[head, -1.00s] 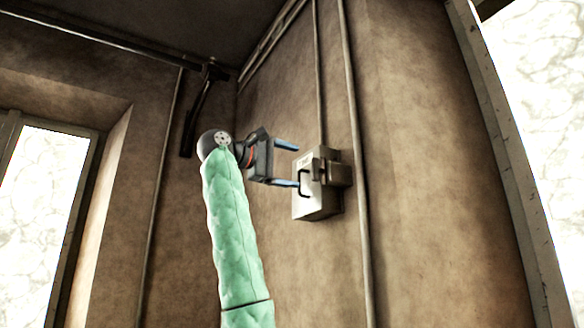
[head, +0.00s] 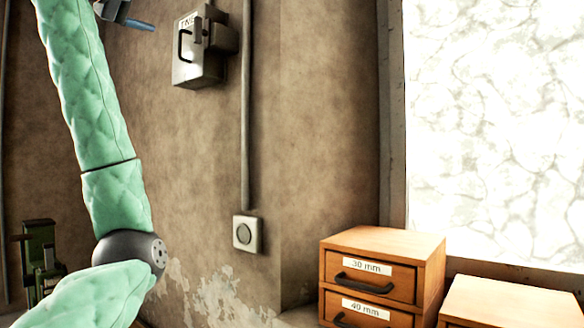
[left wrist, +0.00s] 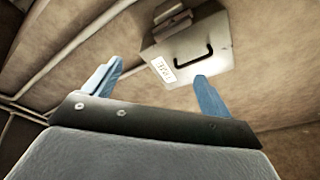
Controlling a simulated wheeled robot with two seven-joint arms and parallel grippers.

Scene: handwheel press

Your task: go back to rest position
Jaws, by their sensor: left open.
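My left gripper (head: 128,18) is at the top left of the head view, cut off by the picture's edge. Its blue fingers stand apart and empty in the left wrist view (left wrist: 158,84). A grey metal wall box (head: 200,60) with a black handle and a small label is to the right of the gripper in the head view. The box also shows beyond the fingers in the left wrist view (left wrist: 192,55). A gap shows between fingertip and box in the head view. My right gripper is not in view.
A wooden drawer unit (head: 426,258) labelled 30 mm and 40 mm stands at the lower right, beside another wooden unit (head: 508,302). A wall socket (head: 247,234) sits below a conduit (head: 246,120). A green machine (head: 40,245) is partly hidden at the lower left.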

